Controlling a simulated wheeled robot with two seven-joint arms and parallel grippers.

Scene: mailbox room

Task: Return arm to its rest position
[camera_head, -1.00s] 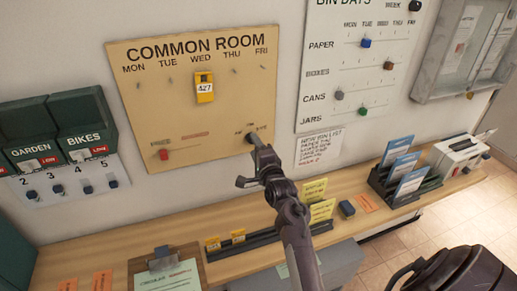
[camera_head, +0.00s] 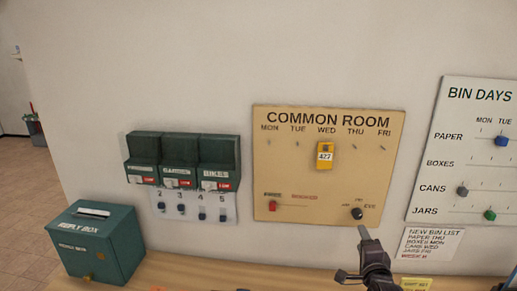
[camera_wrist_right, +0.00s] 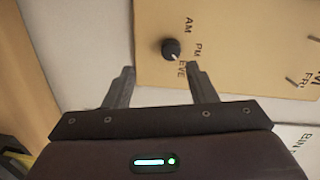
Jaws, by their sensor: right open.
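My right gripper (camera_head: 352,255) is at the lower middle of the head view, below the black knob of the Common Room board (camera_head: 290,165). In the right wrist view my right gripper (camera_wrist_right: 160,82) is open, with nothing between its fingers. The black knob (camera_wrist_right: 171,49) lies beyond the fingertips, apart from them, with AM, PM and EVE printed around it; its white mark points toward EVE. The knob also shows in the head view (camera_head: 357,213). A yellow tag reading 427 (camera_head: 325,156) hangs under WED. My left gripper is not in view.
A wooden counter (camera_head: 180,277) runs below the wall. A green reply box (camera_head: 97,243) stands at its left. Green boxes (camera_head: 216,153) hang on the wall above small switches. The Bin Days board (camera_head: 475,150) and a paper list (camera_head: 430,243) are at the right.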

